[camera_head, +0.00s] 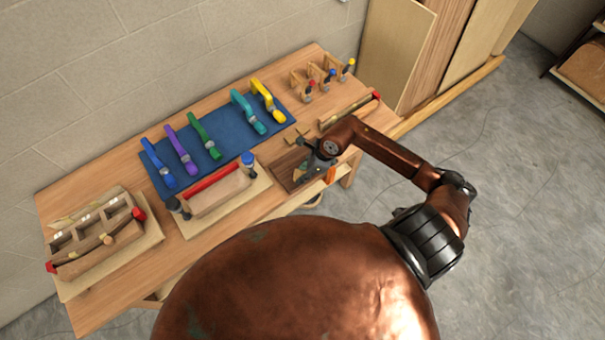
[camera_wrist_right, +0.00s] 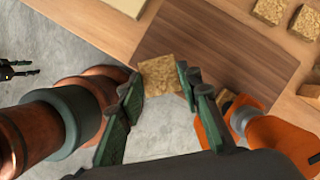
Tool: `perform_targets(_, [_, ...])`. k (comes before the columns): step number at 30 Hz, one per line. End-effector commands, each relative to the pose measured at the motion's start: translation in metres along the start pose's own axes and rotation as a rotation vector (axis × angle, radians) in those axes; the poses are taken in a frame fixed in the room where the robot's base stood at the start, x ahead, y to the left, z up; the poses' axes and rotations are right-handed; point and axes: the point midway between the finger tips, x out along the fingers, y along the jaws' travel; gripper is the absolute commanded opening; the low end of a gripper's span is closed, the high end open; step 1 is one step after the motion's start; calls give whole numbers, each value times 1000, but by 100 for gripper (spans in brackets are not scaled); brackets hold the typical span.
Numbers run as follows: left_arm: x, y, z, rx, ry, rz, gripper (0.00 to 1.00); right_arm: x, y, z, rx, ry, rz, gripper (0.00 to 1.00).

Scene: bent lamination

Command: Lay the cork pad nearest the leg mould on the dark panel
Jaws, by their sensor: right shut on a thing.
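A dark brown wooden panel (camera_head: 283,171) lies near the front edge of the workbench; it fills the middle of the right wrist view (camera_wrist_right: 215,45). My right gripper (camera_head: 314,166) is over the panel. In the right wrist view its two dark green fingers (camera_wrist_right: 161,84) are on either side of a small square cork pad (camera_wrist_right: 160,70), shut on it. The pad is at the panel's near edge in that view; whether it touches the panel I cannot tell. Which mould is the leg mould is unclear. My left gripper does not show in the head view.
Other cork pads (camera_wrist_right: 270,10) lie beside the panel. An orange object (camera_wrist_right: 278,136) is close to my right fingers. A mould with a red strip (camera_head: 215,190) is left of the panel. Several coloured clamps lie on a blue mat (camera_head: 222,152). A compartmented wooden box (camera_head: 90,235) is far left.

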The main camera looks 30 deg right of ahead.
Motion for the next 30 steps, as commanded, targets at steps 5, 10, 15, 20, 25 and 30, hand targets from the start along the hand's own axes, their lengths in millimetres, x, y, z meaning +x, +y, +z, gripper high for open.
perform_targets(5, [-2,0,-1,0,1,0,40,11,-8,-1,1,0,0,24])
perform_targets(10, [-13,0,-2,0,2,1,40,31,-9,-9,4,0,2,24])
perform_targets(15, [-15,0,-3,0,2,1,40,41,-10,-14,0,0,0,24])
perform_targets(20, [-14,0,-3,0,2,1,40,42,-10,-14,-1,1,-1,24])
perform_targets(25, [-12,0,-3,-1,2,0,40,44,-10,-15,-1,1,-1,34])
perform_targets(30, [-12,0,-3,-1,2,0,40,43,-10,-15,-1,1,-1,46])
